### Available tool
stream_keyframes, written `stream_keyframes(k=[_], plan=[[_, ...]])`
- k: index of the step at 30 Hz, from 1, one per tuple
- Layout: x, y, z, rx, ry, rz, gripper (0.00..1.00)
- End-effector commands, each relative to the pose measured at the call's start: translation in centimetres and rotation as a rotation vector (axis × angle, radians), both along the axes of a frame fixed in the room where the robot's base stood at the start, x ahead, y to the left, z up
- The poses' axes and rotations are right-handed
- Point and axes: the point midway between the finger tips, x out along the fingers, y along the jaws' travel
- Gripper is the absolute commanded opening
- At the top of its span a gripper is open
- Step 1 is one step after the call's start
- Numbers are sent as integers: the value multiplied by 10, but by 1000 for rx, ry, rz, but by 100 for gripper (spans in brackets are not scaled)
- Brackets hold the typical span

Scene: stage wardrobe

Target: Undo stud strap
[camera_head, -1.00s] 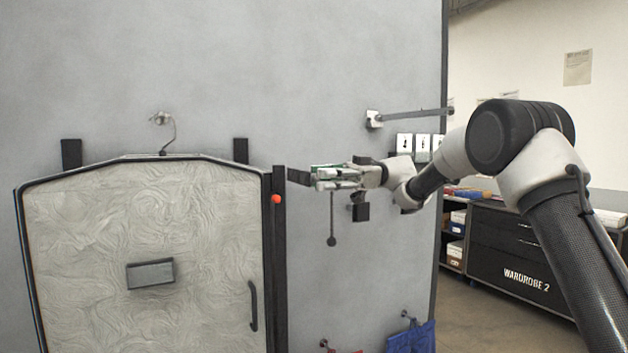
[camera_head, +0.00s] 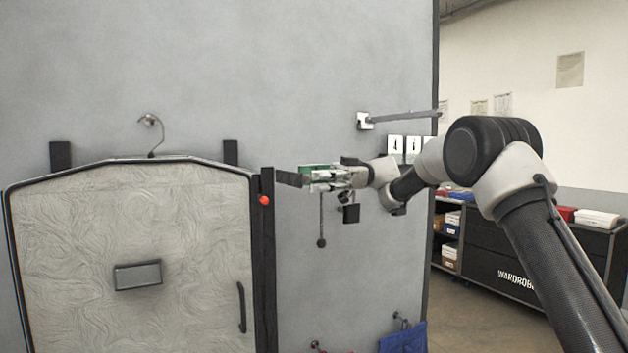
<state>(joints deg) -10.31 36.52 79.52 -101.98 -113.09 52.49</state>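A short dark strap-like piece (camera_head: 289,178) lies level between the dark upright post (camera_head: 267,290) and my gripper (camera_head: 306,179), in front of the grey wall. Its left end is at or very near the post's right edge. My gripper points left, with its green and silver fingers at the piece's right end. I cannot tell whether the fingers are closed on it or only beside it. An orange-red knob (camera_head: 264,200) sits on the post, left of and below my fingertips. No separate stud can be made out.
A pale padded panel (camera_head: 120,220) with a dark handle (camera_head: 241,308) stands left of the post. A pendant rod (camera_head: 321,225) and dark block (camera_head: 351,213) are below my gripper. A rail (camera_head: 400,115) juts out above right. A dark cabinet (camera_head: 500,265) stands at right.

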Motion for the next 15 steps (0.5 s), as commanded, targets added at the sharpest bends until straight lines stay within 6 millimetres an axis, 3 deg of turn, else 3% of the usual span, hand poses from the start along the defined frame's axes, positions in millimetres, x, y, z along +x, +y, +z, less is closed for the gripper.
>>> stream_keyframes(k=[8,15], plan=[[0,0,4,0,-1,0,41],[0,0,45,1,-3,1,41]])
